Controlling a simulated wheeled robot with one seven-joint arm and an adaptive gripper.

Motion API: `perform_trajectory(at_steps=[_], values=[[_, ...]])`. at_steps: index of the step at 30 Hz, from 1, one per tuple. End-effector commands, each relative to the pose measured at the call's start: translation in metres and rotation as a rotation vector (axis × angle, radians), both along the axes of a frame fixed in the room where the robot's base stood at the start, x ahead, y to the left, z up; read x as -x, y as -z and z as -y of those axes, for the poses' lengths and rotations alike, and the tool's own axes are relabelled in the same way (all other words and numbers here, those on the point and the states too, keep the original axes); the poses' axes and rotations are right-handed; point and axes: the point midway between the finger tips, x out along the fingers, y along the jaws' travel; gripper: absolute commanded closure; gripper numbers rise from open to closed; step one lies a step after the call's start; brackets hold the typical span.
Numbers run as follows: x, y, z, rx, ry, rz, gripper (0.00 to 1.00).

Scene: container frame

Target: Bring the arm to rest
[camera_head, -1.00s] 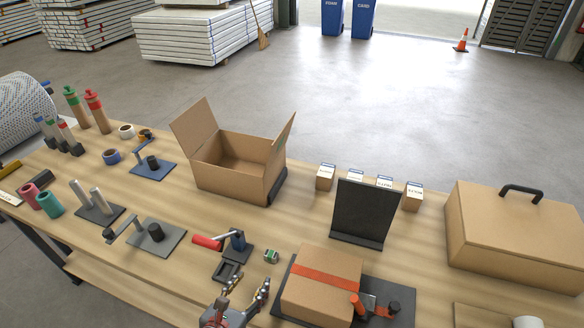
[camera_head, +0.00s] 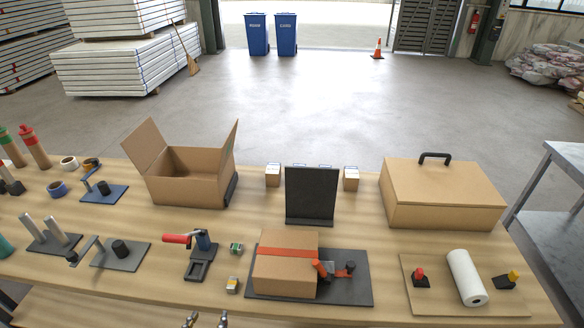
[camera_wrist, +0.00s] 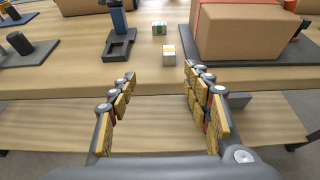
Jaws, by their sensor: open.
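My gripper (camera_wrist: 158,82) is open and empty in the wrist view, its two padded fingers spread apart over the front edge of the workbench (camera_wrist: 60,82). In the head view only the tips of my gripper (camera_head: 205,320) show at the bottom edge. A small yellow-and-white box (camera_head: 232,285) lies on the bench beyond the fingers, and it also shows in the wrist view (camera_wrist: 169,54), apart from them. Nothing is between the fingers.
A taped carton (camera_head: 284,275) on a dark plate stands right of the small box. A red-handled clamp (camera_head: 200,255) stands left. An open carton (camera_head: 185,185), a black panel (camera_head: 310,195) and a lidded box (camera_head: 440,195) stand farther back.

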Motion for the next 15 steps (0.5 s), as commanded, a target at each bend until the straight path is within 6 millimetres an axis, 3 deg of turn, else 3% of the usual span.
perform_trajectory(at_steps=[5, 15], values=[[0.004, 0.009, 0.006, -0.071, 0.051, -0.028, 0.51], [0.032, 0.036, 0.058, -0.178, 0.271, -0.142, 0.51]])
